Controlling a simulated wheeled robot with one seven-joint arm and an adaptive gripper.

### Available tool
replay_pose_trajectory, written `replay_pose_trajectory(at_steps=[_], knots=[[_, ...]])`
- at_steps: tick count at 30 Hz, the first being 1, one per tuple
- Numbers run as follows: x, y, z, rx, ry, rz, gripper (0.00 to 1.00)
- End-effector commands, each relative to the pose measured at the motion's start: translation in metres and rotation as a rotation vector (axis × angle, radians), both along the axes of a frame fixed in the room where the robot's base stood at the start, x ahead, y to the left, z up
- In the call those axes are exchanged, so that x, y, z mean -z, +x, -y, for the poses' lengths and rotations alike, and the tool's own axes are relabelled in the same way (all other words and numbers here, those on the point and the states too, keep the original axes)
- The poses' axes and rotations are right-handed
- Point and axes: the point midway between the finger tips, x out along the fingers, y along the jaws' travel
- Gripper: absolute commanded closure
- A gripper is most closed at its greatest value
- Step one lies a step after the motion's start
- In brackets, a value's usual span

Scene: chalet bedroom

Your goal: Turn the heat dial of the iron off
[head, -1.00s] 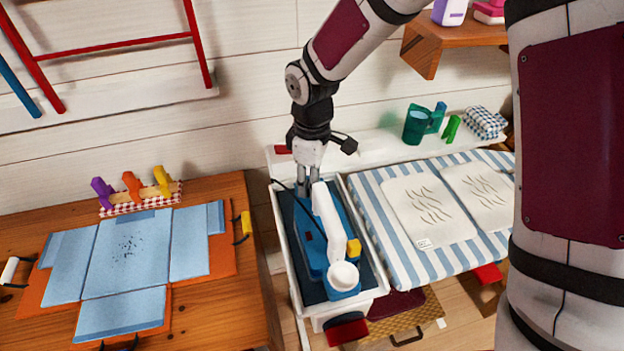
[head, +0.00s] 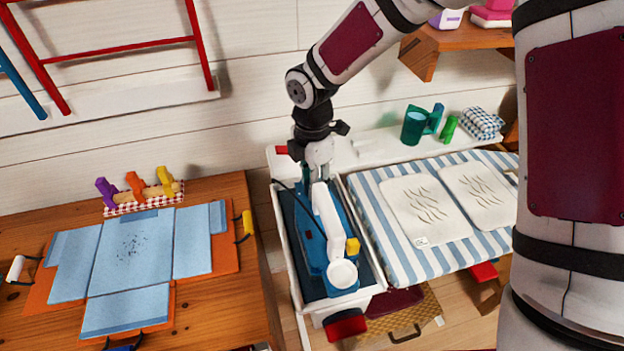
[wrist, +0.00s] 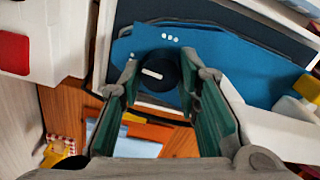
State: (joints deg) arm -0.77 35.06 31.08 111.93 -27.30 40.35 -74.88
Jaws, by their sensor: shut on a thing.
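The iron (head: 313,250) has a blue body and a white handle (head: 326,213). It lies in a narrow white tray (head: 281,235) with a dark lining. My gripper (head: 307,183) points down at the iron's far end. In the wrist view, the dark round heat dial (wrist: 156,72) sits on the blue body, with a short white line lying nearly level across it. Several white dots show on the body above the dial. My gripper's green-padded fingers (wrist: 158,82) are shut on the dial, one on each side. The dial is hidden in the head view.
A striped ironing board (head: 391,245) with white cloths stands right of the tray. A wooden table (head: 215,290) with folded blue cloth is at left. A teal cup (head: 413,127) stands on the back ledge. A wooden shelf (head: 437,48) hangs above right.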

Motion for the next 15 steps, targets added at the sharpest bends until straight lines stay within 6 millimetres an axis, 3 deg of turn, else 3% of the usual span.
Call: replay_pose_trajectory(at_steps=[15], knots=[[0.0, -0.0003, -0.0001, -0.108, 0.0, 0.0, 0.97]])
